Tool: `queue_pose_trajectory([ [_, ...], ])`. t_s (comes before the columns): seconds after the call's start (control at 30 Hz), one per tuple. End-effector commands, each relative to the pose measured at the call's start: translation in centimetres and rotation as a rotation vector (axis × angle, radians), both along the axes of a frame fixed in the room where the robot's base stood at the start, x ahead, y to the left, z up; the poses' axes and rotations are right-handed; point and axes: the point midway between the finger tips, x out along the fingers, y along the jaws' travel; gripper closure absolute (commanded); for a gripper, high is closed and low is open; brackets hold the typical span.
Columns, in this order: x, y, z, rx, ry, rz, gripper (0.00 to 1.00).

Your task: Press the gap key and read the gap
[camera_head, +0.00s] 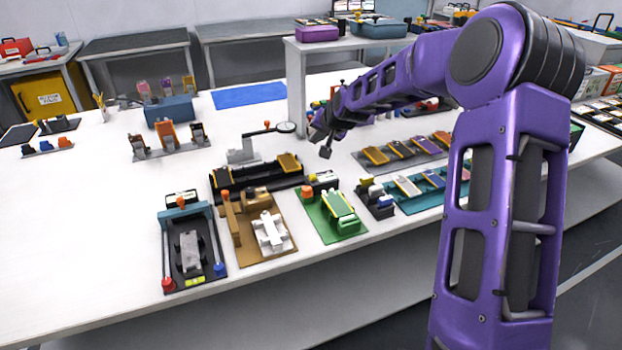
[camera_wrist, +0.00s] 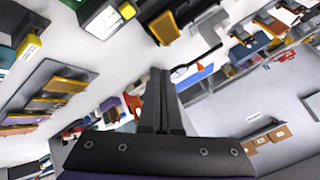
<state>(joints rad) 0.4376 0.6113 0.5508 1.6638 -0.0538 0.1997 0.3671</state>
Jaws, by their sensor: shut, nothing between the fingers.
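My gripper (camera_head: 325,150) is shut and empty. It hangs above the white bench, behind and above the green-based station (camera_head: 338,222). A dark box with a pale display and small coloured keys (camera_head: 322,182) stands at the back of that station. In the wrist view, my shut fingers (camera_wrist: 160,73) point up the picture. A dark box with a pale display (camera_wrist: 101,21) shows at the top left there, with a yellow key (camera_wrist: 127,11) beside the display. The fingers are apart from it. I cannot tell which key is the gap key, and no reading is legible.
A black fixture with yellow parts (camera_head: 256,183) stands left of my gripper, and a round dial on a stand (camera_head: 286,127) behind it. A tan station (camera_head: 258,227) and a dark teal-topped station (camera_head: 188,245) stand front left. Trays of cells (camera_head: 402,151) lie right. The bench's left front is clear.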

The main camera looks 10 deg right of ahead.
Motion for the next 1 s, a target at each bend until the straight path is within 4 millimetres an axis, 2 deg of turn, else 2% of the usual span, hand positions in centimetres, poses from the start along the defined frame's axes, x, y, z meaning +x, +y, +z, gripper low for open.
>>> queue_pose_trajectory([
  [0.57, 0.0, 0.5, -0.4, 0.035, -0.004, -0.002, 1.00],
  [0.77, -0.1, 0.5, -1.9, 0.035, -0.002, -0.002, 1.00],
  [1.0, -0.1, 0.5, -5.2, 0.035, -0.002, -0.002, 1.00],
])
